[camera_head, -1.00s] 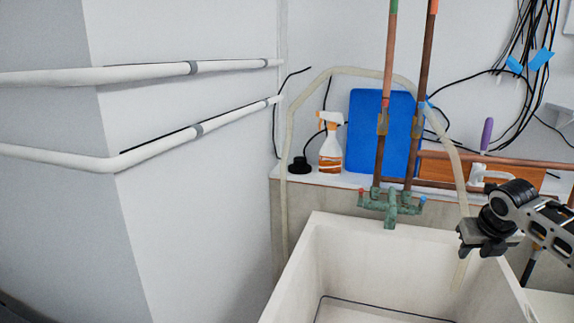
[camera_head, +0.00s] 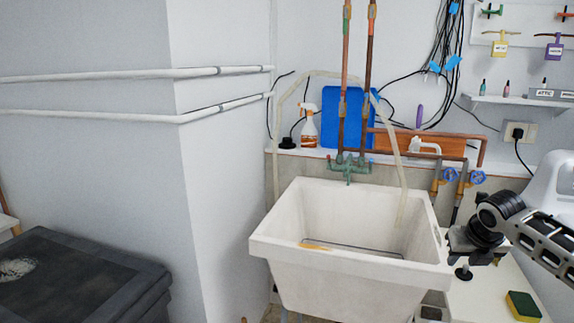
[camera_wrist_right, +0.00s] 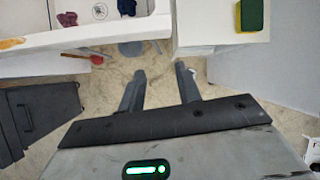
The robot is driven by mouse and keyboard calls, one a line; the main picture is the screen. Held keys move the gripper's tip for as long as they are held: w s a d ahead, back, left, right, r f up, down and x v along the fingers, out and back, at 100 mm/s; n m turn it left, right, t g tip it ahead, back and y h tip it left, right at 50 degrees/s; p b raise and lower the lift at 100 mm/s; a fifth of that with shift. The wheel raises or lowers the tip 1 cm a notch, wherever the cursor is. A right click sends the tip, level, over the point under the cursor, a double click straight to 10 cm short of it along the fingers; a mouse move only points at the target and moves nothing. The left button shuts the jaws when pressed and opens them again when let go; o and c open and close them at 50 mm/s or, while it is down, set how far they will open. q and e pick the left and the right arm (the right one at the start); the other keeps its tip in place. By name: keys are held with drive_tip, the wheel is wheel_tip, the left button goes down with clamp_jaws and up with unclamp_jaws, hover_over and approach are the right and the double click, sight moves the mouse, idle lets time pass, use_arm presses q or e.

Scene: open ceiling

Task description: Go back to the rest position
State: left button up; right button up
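My right gripper (camera_head: 466,246) is beside the right rim of the white utility sink (camera_head: 275,246), in front of the white counter. In the right wrist view my gripper (camera_wrist_right: 160,73) has its two fingers apart, with bare floor showing between them. Nothing is held in it. The sink edge shows in the wrist view (camera_wrist_right: 85,36). My left gripper and arm are not in view.
A green and yellow sponge (camera_head: 523,307) lies on the counter at the right. A dark lidded box (camera_head: 80,262) stands at the lower left. A wall corner with white pipes (camera_head: 215,72) is left of the sink. A spray bottle (camera_head: 309,127) stands on the ledge.

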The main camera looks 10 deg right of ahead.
drive_tip(key=s+a+f+m+t+y, duration=0.1)
drive_tip(key=s+a+f+m+y, duration=0.3)
drive_tip(key=a+f, duration=0.65)
drive_tip(key=s+a+f+m, duration=0.2)
drive_tip(key=a+f+m, duration=0.3)
drive_tip(key=a+f, duration=0.5)
drive_tip(key=s+a+f+m+t+y, duration=0.2)
drive_tip(key=s+a+f+m, duration=0.1)
drive_tip(key=s+a+m, duration=0.75)
drive_tip(key=s+d+m+t+h, duration=0.1)
drive_tip(key=s+m, duration=0.9)
drive_tip(key=shift+d+r+m+t, duration=0.2)
drive_tip(key=shift+m+t, duration=0.1)
drive_tip(key=shift+m, duration=0.05)
